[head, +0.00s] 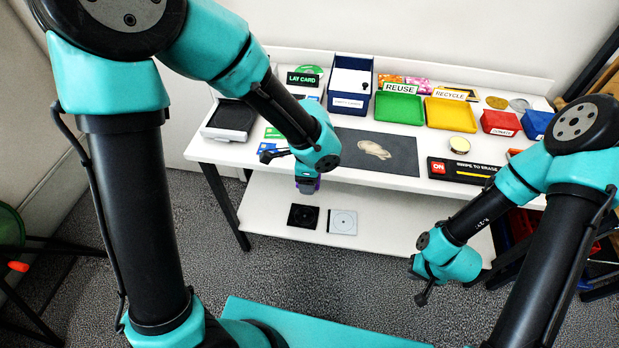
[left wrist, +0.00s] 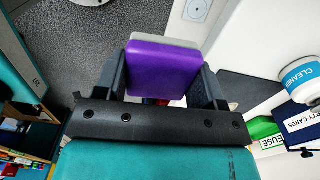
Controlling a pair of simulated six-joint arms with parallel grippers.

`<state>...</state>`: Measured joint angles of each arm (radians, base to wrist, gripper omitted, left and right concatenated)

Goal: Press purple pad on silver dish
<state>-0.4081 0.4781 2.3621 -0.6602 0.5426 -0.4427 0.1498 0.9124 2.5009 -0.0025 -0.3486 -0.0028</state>
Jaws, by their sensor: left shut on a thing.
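My left gripper (left wrist: 160,78) is shut on a purple pad (left wrist: 160,70), which has a grey edge and sits between the two dark fingers. In the head view the pad shows only as a small purple patch (head: 314,185) under the left wrist, above the lower shelf's back-left part. A silver square plate with a round dish (head: 342,222) lies on the lower shelf, below and right of the pad and apart from it. It seems to show at the top of the left wrist view (left wrist: 198,10). My right gripper (head: 420,285) hangs low at the right; its fingers are unclear.
A black square plate (head: 303,217) lies beside the silver one. The white lower shelf (head: 410,228) is otherwise clear. Above it, the table's front edge carries a dark mat (head: 400,153). Green (head: 399,106) and yellow (head: 452,114) trays stand behind.

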